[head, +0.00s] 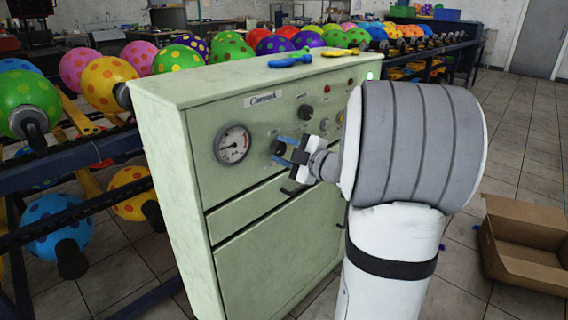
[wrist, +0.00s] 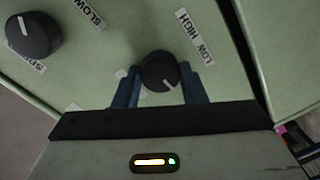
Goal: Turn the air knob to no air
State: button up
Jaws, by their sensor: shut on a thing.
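The air knob (wrist: 158,68) is a round black dial on the pale green panel, in the wrist view beside a label reading "LOW HIGH" (wrist: 194,37). Its white pointer line points down and slightly right in that view. My gripper (wrist: 159,88) has its blue fingers on either side of the knob, shut on it. In the head view my gripper (head: 285,148) reaches the cabinet front just right of the round pressure gauge (head: 232,145). There the fingers and wrist partly hide the knob.
A second black knob (wrist: 33,34) marked "SLOW" sits nearby in the wrist view. The green cabinet (head: 180,190) carries more knobs and a red button (head: 327,89). Balloon racks (head: 60,165) stand behind it. An open cardboard box (head: 525,245) lies on the floor at right.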

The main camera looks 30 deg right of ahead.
jog(key=n+b, duration=0.4)
jog(key=b, duration=0.1)
jog(key=shift+a+f, duration=0.1)
jog(key=shift+f, duration=0.25)
jog(key=n+b, duration=0.3)
jog(key=shift+r+h, duration=0.15)
jog(key=shift+h, duration=0.15)
jog(key=shift+n+b, duration=0.3)
jog(key=shift+n, duration=0.1)
jog(key=o, duration=1)
jog(key=shift+r, duration=0.15)
